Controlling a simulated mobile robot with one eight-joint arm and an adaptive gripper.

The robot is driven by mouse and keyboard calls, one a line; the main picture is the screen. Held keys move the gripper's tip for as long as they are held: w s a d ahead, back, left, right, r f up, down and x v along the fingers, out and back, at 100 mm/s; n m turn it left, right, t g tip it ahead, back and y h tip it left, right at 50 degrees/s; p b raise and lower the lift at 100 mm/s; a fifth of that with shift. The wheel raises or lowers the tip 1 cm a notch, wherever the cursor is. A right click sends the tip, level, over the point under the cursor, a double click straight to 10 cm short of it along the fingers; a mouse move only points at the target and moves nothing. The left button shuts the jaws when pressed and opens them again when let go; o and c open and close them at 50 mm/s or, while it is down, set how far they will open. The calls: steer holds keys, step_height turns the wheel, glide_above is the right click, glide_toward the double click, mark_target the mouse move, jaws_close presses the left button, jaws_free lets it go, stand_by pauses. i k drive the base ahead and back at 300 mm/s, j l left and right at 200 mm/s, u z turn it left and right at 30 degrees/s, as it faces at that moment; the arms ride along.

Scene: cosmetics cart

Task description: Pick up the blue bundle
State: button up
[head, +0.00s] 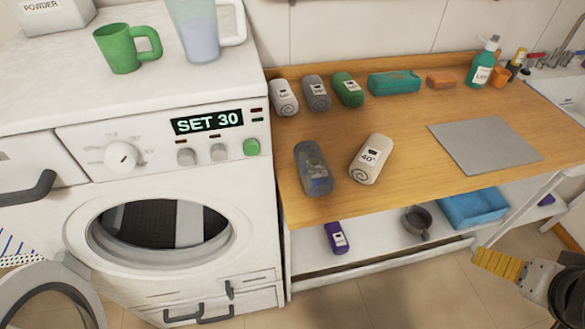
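Two bundles look bluish. A worn grey-blue roll (313,168) lies on the wooden counter near its front edge, left of a cream roll (370,159) marked 40°. A small violet-blue bundle (336,238) with a label lies on the lower shelf, under the counter. I cannot tell for sure which one is the blue bundle. My gripper (489,261) shows at the lower right, with a yellow ribbed part at its end, well apart from both bundles. Its fingers are not clear, so I cannot tell whether it is open or shut.
A white washing machine (60,140) with its round door open stands at left. White, grey and green rolls, a teal bundle (394,83) and a green bottle (482,62) line the counter's back. A grey mat (485,147) lies bare. A blue tray (472,208) and dark mug (416,223) share the shelf.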

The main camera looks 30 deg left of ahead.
mark_target(317, 178)
steer(key=i+u, duration=0.1)
steer(key=u, duration=1.35)
